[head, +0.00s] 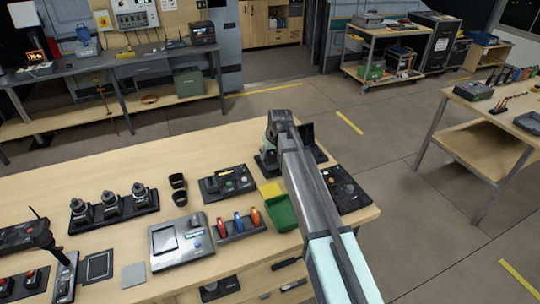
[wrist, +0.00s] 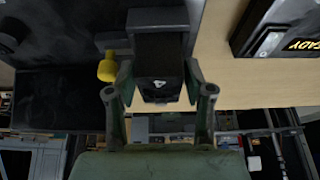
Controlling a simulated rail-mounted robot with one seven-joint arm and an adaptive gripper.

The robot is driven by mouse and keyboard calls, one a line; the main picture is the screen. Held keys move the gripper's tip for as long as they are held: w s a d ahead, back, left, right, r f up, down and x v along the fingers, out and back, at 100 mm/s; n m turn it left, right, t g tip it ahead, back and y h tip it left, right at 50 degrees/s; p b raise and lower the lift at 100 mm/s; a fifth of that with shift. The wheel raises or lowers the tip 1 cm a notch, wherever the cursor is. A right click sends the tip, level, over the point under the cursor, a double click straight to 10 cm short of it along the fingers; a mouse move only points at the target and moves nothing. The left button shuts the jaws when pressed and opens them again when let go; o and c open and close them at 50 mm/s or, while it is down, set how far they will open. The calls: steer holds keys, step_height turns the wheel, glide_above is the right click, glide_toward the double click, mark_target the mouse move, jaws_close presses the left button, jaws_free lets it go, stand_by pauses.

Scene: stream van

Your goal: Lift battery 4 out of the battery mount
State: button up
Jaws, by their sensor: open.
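In the wrist view, a dark block (wrist: 157,62) with a small white triangle mark on its end lies between the fingers of my gripper (wrist: 158,92). It looks like battery 4, but I can read no number on it. The fingers are open, one on each side of the block; I cannot tell whether they touch it. A grey housing (wrist: 155,18), which seems to be the mount, adjoins the block. In the head view, my arm covers most of the area at the bench's right end, and the battery cannot be made out there.
A yellow knob (wrist: 107,69) sits close left of the block. On the bench (head: 120,168) are a green bin (head: 279,207), a black panel (head: 228,183), a rack with red, blue and orange items (head: 239,229) and a grey device (head: 180,243).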

steer(key=shift+f, duration=0.2)
jaws_close()
steer(key=shift+r, duration=0.15)
